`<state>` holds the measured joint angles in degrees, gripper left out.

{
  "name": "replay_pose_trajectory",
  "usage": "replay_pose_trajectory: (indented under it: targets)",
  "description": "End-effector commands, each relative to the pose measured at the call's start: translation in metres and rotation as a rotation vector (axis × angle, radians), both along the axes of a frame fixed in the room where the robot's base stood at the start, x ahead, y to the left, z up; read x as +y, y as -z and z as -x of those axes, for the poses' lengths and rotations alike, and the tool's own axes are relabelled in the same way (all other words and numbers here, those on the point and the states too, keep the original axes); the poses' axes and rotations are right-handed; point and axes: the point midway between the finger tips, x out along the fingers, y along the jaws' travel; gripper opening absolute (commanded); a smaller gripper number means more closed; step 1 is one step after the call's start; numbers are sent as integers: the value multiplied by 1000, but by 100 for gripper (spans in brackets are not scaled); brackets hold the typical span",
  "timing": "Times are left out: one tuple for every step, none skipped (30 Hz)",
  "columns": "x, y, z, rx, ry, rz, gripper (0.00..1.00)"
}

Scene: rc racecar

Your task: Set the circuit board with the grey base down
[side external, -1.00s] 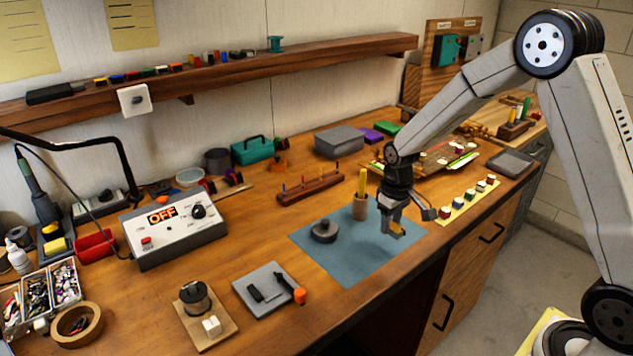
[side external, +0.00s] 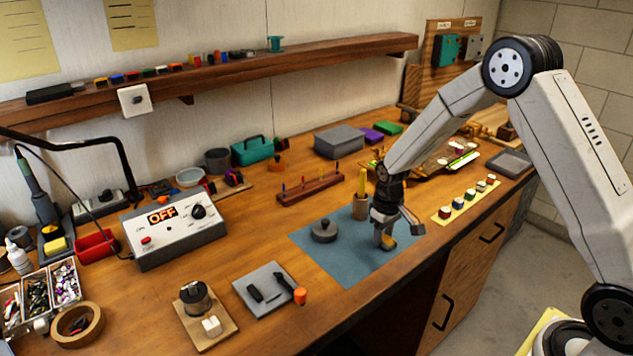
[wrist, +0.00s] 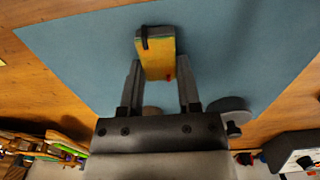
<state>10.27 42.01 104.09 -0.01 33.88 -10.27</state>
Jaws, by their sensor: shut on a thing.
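The circuit board (wrist: 157,62) shows in the wrist view as a small yellow-orange block with a grey edge, a black part at its far end and a small red part. My gripper (wrist: 160,75) is shut on it, one finger on each side. In the side view my gripper (side external: 383,240) is low over the right part of the blue mat (side external: 335,265), and the board (side external: 389,243) is a small yellow patch at the fingertips. I cannot tell whether the board touches the mat. Its underside is hidden.
A round dark grey weight (side external: 324,231) stands on the mat, left of my gripper. A tan cup with yellow sticks (side external: 361,205) stands just behind my gripper. A yellow strip with several small parts (side external: 466,203) lies to the right. The front of the mat is clear.

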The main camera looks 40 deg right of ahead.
Motion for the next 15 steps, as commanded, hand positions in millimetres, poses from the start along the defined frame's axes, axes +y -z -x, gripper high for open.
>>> replay_pose_trajectory:
  targets:
    - [0, 1, 0, -1, 0, 0, 0]
    - [0, 1, 0, -1, 0, 0, 0]
    - [0, 1, 0, -1, 0, 0, 0]
    - [0, 0, 0, -1, 0, 0, 0]
    - [0, 0, 0, -1, 0, 0, 0]
    - [0, 0, 0, -1, 0, 0, 0]
    - [0, 0, 0, -1, 0, 0, 0]
    - [0, 1, 0, -1, 0, 0, 0]
    - [0, 1, 0, 0, 0, 0, 0]
    - [0, 2, 0, 0, 0, 0, 0]
    - [0, 2, 0, 0, 0, 0, 0]
    - [0, 3, 0, 0, 0, 0, 0]
    - [0, 4, 0, 0, 0, 0, 0]
    - [0, 4, 0, 0, 0, 0, 52]
    - [0, 3, 0, 0, 0, 0, 65]
